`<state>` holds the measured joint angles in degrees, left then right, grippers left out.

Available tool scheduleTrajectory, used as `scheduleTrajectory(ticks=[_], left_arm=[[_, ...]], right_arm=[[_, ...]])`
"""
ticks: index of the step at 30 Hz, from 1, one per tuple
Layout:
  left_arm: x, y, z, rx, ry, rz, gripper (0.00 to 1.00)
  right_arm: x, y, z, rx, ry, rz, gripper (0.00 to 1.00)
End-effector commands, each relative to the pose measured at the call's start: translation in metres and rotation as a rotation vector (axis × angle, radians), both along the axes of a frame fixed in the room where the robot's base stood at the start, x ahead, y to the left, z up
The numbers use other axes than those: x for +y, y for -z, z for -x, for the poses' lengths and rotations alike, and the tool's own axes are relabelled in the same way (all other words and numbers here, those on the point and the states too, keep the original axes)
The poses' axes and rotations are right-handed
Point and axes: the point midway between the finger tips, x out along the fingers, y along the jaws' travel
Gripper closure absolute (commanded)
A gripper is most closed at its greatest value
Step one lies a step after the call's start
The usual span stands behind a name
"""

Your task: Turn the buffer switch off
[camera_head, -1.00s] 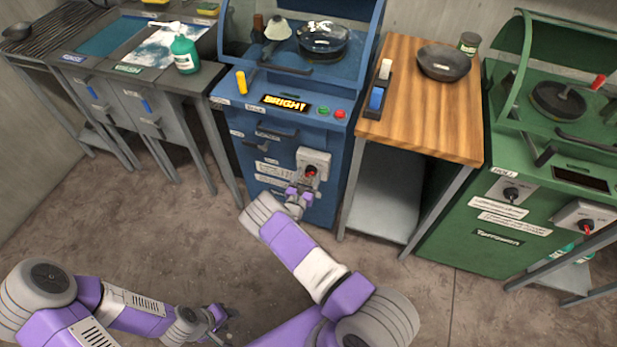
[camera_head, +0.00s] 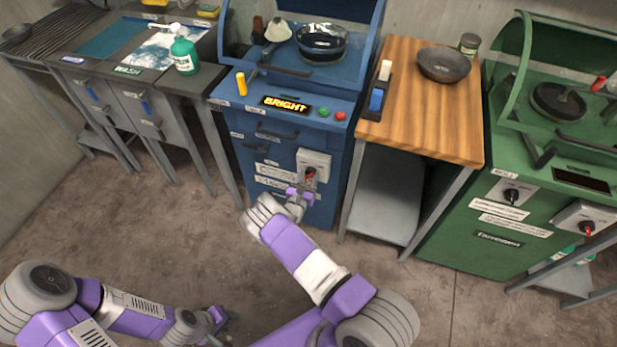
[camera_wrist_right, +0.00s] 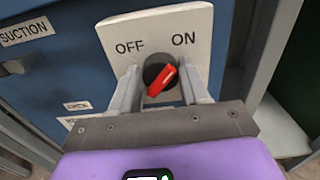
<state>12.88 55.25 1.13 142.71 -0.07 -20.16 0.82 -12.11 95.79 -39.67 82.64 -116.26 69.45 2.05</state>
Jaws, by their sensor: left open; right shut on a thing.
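The buffer switch is a red knob (camera_wrist_right: 161,80) on a white plate (camera_wrist_right: 190,22) marked OFF at left and ON at right. Its white-marked end points up and right, toward ON. In the head view the switch (camera_head: 310,173) sits on the front of the blue buffer machine (camera_head: 340,135). My right gripper (camera_wrist_right: 160,68) has one finger on each side of the knob and is shut on it; exact finger contact is hard to see. In the head view this gripper (camera_head: 304,190) is just below the switch. My left gripper (camera_head: 222,318) is open, low over the floor, away from the machine.
A dark bowl (camera_head: 321,43) is inside the blue machine's hood, above a lit BRIGHT display (camera_head: 285,104). A wooden-topped table (camera_head: 430,120) with another bowl (camera_head: 444,63) stands to the right, then a green machine (camera_head: 455,215). Sinks stand left. The floor in front is clear.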

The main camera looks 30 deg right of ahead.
Motion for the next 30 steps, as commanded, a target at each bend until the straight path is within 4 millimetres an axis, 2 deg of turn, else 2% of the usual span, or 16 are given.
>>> scheduleTrajectory(ticks=[8, 30], left_arm=[[0.000, 0.007, 0.000, 0.000, 0.000, 0.000, 0.57], [0.000, 0.024, 0.000, 0.000, 0.000, 0.000, 0.57]], right_arm=[[0.001, 0.002, 0.000, 0.118, -0.001, 0.102, 0.85], [0.003, 0.003, -0.002, 0.648, -0.002, 0.551, 0.85]])
